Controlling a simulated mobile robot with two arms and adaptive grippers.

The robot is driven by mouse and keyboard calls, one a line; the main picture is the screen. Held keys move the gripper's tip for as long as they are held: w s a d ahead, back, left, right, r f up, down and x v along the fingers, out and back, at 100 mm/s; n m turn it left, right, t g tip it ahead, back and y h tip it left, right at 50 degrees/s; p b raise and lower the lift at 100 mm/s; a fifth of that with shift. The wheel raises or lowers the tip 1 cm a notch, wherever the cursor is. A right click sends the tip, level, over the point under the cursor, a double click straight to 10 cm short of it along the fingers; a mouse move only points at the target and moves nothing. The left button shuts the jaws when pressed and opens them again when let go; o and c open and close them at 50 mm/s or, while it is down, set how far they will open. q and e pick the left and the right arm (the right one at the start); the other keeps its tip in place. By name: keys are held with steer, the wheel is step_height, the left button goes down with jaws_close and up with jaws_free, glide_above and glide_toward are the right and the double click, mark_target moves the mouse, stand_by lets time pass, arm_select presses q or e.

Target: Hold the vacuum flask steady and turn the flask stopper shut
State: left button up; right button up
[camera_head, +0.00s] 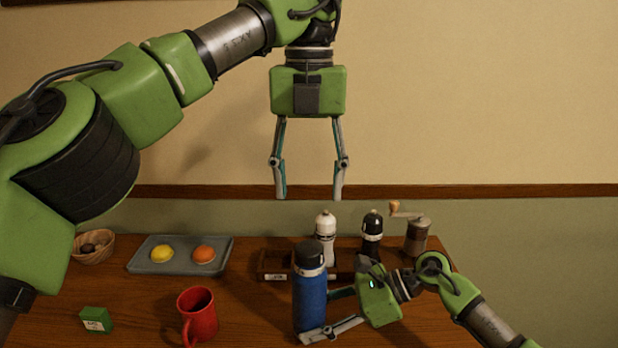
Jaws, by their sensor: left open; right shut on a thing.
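The vacuum flask (310,302) is a blue cylinder standing upright on the wooden counter. Its black flask stopper (309,252) sits on top, above a pale neck band; I cannot tell how tightly it is turned. My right gripper (318,315) comes in from the right and is shut on the flask's body, one finger in front of it and one partly hidden behind. My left gripper (308,194) points straight down, open and empty, above the stopper and apart from it.
A red mug (197,315) stands left of the flask. A small green box (96,320), a bowl (93,246) and a grey tray (180,266) with yellow and orange fruit are further left. White (326,237) and black (372,233) mills and a hand grinder (417,236) stand behind.

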stand_by(0.4)
steer(key=o, duration=0.9)
